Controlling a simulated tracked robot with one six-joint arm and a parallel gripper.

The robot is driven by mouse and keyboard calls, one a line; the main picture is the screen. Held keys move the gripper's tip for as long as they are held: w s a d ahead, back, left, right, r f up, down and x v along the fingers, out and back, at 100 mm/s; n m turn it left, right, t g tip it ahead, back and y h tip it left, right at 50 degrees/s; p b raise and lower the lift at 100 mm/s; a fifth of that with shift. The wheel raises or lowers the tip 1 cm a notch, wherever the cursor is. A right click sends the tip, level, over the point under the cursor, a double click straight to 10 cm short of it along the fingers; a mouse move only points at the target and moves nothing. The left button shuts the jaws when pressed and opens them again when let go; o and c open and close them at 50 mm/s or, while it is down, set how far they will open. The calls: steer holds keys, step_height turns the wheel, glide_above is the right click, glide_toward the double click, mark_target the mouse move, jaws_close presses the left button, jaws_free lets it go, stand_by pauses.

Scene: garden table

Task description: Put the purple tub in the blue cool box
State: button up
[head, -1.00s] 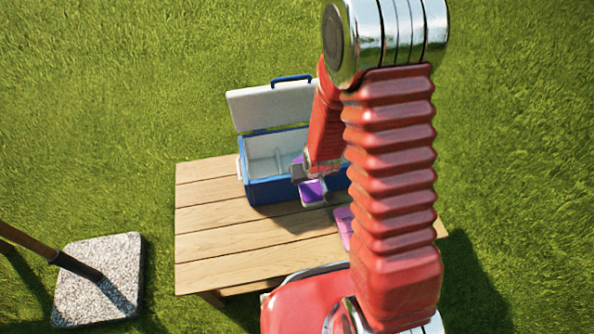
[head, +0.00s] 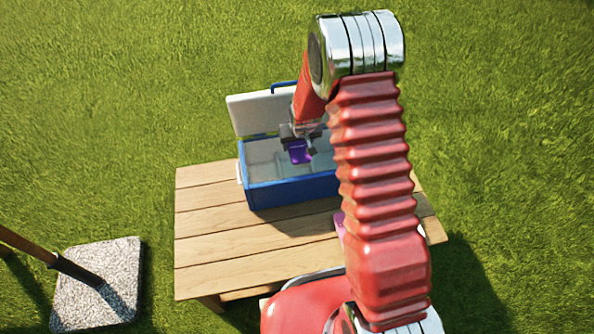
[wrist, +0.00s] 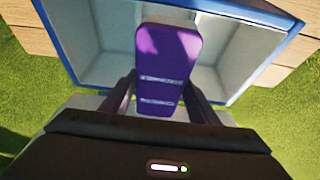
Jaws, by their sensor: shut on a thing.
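The purple tub (head: 299,152) is between the fingers of my gripper (head: 298,143), which is shut on it. In the wrist view the purple tub (wrist: 166,65) is held between the two fingers (wrist: 160,97), with the cool box's pale inside beyond it. The blue cool box (head: 295,192) stands on the wooden table with its white lid (head: 262,112) raised at the back. In the head view the tub appears over the box's opening. I cannot tell how far it is above the box floor.
A pink thing (head: 339,222) on the table (head: 215,235) is mostly hidden behind my arm. The table's front left is clear. A stone slab (head: 97,285) with a pole (head: 40,252) stands on the grass at the left.

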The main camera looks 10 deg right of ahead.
steer(key=shift+w, duration=0.8)
step_height(320, 180, down, 13)
steer(key=shift+s+f, duration=0.1)
steer(key=shift+f, duration=0.25)
steer(key=shift+f, duration=2.15)
steer(key=shift+f, duration=0.1)
steer(key=o, duration=0.9)
steer(key=shift+o, duration=0.2)
